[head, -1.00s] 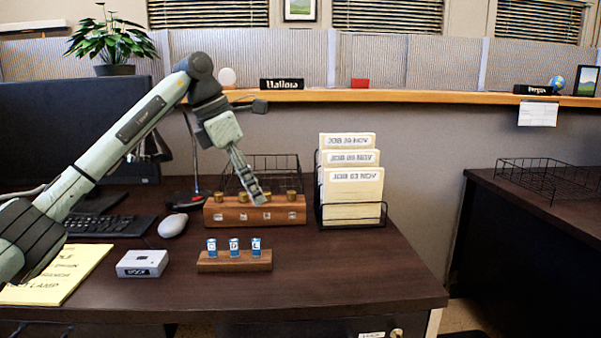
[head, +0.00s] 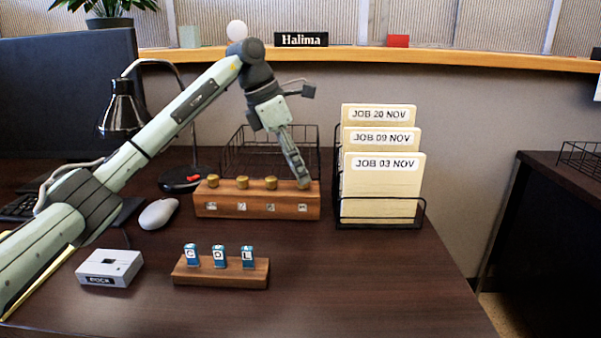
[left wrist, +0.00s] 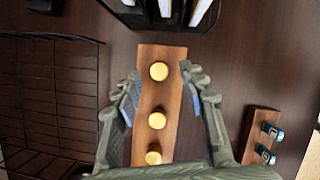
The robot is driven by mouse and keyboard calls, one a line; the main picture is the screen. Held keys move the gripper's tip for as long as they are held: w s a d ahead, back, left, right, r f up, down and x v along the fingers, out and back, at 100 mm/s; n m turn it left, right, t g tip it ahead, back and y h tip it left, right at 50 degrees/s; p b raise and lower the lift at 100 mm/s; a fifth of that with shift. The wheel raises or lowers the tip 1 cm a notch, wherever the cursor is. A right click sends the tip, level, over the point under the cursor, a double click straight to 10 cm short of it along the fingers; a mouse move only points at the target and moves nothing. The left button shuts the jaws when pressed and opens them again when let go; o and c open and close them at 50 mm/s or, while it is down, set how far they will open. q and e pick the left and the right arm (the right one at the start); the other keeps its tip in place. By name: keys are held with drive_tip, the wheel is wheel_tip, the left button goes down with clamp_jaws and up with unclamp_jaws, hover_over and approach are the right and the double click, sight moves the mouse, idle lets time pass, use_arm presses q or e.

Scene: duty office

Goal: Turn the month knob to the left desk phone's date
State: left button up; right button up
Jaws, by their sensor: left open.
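A wooden block (head: 257,203) on the desk carries a row of brass knobs, with small tags below them that I cannot read. Three knobs show in the head view, the leftmost being this one (head: 213,181); my left gripper (head: 303,184) covers the right end. In the left wrist view my left gripper (left wrist: 160,76) is open, its fingers on either side of the block's right-end knob (left wrist: 159,71). I cannot tell whether they touch it. Two other knobs, a middle one (left wrist: 156,120) and a lower one (left wrist: 153,158), also show there. No desk phone is visible. My right gripper is out of view.
A folder rack (head: 380,222) with JOB folders stands right of the block, and a wire basket (head: 270,150) behind it. In front are a small stand (head: 222,275) with blue-and-white tags and a grey box (head: 109,267). A mouse (head: 158,213) and lamp (head: 122,108) are left.

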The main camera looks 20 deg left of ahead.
use_arm(q)
drive_tip(key=shift+x, duration=0.9)
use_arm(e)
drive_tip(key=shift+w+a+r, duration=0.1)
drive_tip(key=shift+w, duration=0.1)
use_arm(q)
clamp_jaws()
drive_tip(key=shift+r, duration=0.1)
drive_tip(key=shift+w+r+m+p, duration=0.1)
drive_tip(key=shift+r+m+p, duration=0.05)
drive_tip(key=shift+m+p, duration=0.7)
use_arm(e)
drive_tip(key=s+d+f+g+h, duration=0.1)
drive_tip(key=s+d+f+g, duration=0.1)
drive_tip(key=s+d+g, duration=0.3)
use_arm(q)
drive_tip(key=m+g+p, duration=0.1)
drive_tip(key=m+p, duration=0.2)
drive_tip(key=shift+w+a+m+g+h+p, duration=0.1)
drive_tip(key=shift+m+g+h+p, duration=0.15)
drive_tip(key=shift+g+h+p, duration=0.15)
drive_tip(key=shift+m, duration=0.4)
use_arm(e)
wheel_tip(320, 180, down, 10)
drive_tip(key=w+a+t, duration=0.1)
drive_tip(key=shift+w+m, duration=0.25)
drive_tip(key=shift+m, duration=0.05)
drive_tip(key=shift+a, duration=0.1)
